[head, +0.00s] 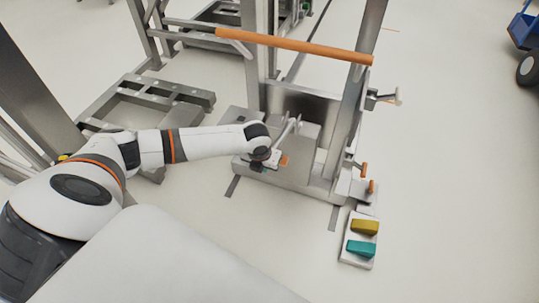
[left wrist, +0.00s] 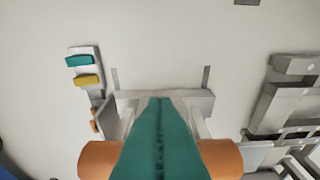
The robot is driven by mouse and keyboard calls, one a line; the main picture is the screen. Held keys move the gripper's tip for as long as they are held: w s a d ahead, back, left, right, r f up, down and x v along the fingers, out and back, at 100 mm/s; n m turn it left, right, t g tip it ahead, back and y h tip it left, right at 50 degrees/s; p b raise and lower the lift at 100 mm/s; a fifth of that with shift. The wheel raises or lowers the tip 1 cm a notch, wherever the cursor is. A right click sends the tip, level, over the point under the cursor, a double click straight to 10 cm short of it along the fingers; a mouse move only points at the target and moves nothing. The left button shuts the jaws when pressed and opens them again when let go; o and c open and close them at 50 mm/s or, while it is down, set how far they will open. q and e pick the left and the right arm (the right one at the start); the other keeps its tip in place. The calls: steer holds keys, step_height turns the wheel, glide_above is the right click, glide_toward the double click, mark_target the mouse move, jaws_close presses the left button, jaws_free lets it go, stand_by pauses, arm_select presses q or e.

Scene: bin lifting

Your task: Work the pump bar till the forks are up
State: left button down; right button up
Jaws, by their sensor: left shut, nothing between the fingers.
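The forks cannot be made out clearly. My right gripper is not in view.
A grey steel frame (head: 150,97) stands to the left.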

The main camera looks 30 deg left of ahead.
arm_select(q)
steer(key=p+v, duration=0.1)
steer(key=v, duration=1)
stand_by(0.6)
